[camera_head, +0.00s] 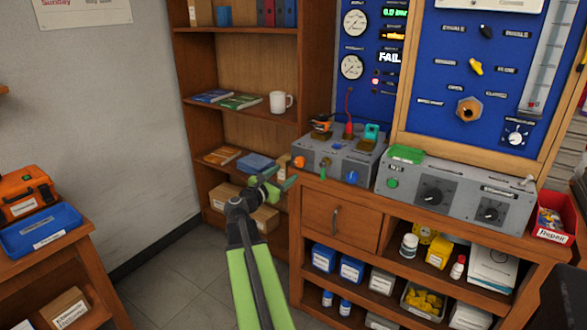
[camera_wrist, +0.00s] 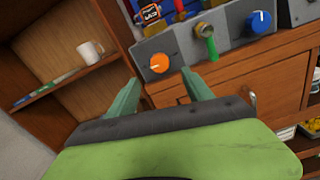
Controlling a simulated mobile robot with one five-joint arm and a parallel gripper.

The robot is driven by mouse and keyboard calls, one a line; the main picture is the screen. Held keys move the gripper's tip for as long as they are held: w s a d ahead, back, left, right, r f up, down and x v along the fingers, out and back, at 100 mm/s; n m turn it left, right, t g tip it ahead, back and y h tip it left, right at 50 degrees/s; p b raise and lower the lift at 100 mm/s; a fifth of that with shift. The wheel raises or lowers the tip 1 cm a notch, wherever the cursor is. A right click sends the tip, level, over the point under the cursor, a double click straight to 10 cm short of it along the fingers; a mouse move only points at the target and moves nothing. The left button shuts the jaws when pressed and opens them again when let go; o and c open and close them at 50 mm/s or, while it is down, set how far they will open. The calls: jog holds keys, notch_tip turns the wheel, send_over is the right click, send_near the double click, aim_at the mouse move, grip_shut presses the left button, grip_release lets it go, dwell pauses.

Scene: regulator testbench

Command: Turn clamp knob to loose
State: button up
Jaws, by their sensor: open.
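A grey bench box (camera_head: 335,155) bears an orange knob (camera_head: 299,162) on the left of its front face. In the wrist view the orange knob (camera_wrist: 159,63) shows a pale pointer mark lying roughly level. A blue knob (camera_head: 352,177) is on the right of the same face, its pale mark roughly upright in the wrist view (camera_wrist: 260,21). No label readable here tells which is the clamp knob. My gripper (camera_head: 283,178) is open and empty, its fingertips (camera_wrist: 160,78) pointing toward the orange knob, one to each side in the wrist view. Contact with the knob is not visible.
A green lever (camera_head: 323,172) sits between the two knobs. A second grey box (camera_head: 455,194) with black dials stands to the right. The wooden cabinet drawer (camera_head: 340,218) is below. A bookshelf (camera_head: 236,115) with a white mug (camera_head: 281,102) stands left. The floor at left is clear.

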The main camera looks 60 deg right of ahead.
jog(key=a, duration=0.8)
jog(key=shift+a, duration=0.1)
